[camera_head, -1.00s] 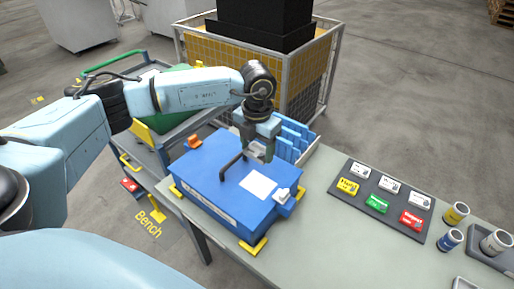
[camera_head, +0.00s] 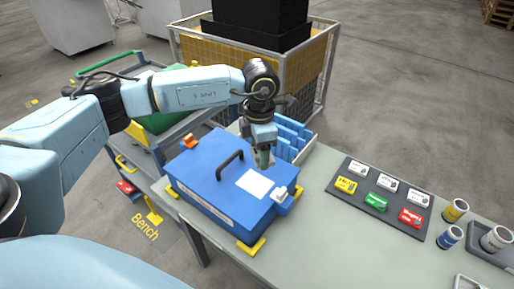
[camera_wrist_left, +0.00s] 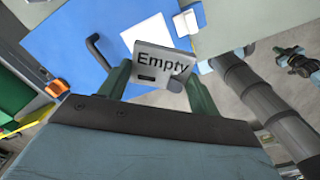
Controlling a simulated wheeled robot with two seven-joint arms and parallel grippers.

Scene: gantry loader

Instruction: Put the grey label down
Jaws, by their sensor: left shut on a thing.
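My left gripper (camera_head: 264,161) is above the right back part of the blue case (camera_head: 205,187). In the left wrist view its two dark green fingers (camera_wrist_left: 160,86) are shut on a grey label (camera_wrist_left: 155,57) that reads "Empty". In the head view the label (camera_head: 256,160) is small and partly hidden by the fingers. It looks held above the lid, near the white sheet (camera_head: 254,184); the exact gap cannot be told.
The case has a black handle (camera_head: 230,165) and yellow corner brackets (camera_head: 251,248). A dark board (camera_head: 377,217) to the right carries white, yellow, green and red labels. Blue upright dividers (camera_head: 293,137) stand in a tray behind the gripper. The grey bench (camera_head: 320,240) is bare between case and board.

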